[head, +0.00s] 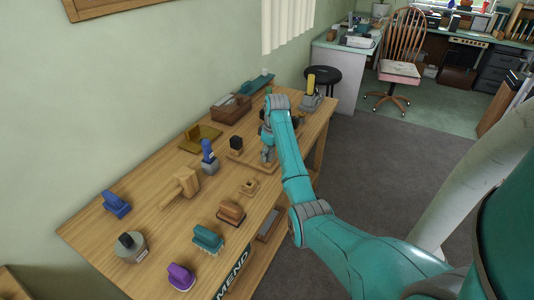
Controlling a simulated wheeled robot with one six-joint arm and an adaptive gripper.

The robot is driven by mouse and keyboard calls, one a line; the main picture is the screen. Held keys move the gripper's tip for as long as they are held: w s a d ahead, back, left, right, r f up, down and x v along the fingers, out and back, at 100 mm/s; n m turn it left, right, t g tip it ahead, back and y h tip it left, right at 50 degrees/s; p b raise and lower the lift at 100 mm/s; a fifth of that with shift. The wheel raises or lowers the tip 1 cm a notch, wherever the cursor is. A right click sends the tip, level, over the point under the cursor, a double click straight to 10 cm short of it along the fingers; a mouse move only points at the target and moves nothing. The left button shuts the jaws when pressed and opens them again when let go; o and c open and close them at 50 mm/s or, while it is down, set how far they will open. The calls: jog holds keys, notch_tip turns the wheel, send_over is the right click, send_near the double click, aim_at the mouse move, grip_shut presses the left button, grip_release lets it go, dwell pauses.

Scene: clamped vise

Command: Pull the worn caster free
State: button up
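My gripper (268,155) hangs pointing down from the bent end of my teal arm, over the far half of the wooden workbench (145,200). It is at or just above a flat wooden board (240,157). It is small and partly dark here, so I cannot tell whether its fingers are open or shut, or whether they touch anything. I cannot pick out the worn caster or the vise for certain. Dark parts behind my forearm are mostly hidden by it.
Near the gripper are a black-topped block (236,142), a blue-handled tool (208,150) and a small wooden piece (249,186). Several brushes, including a purple one (181,277), lie toward the bench's near end. A wooden box (229,109) stands behind. Open floor lies right.

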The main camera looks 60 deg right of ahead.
grip_shut()
jog(key=shift+r, duration=0.15)
jog(key=shift+r, duration=2.5)
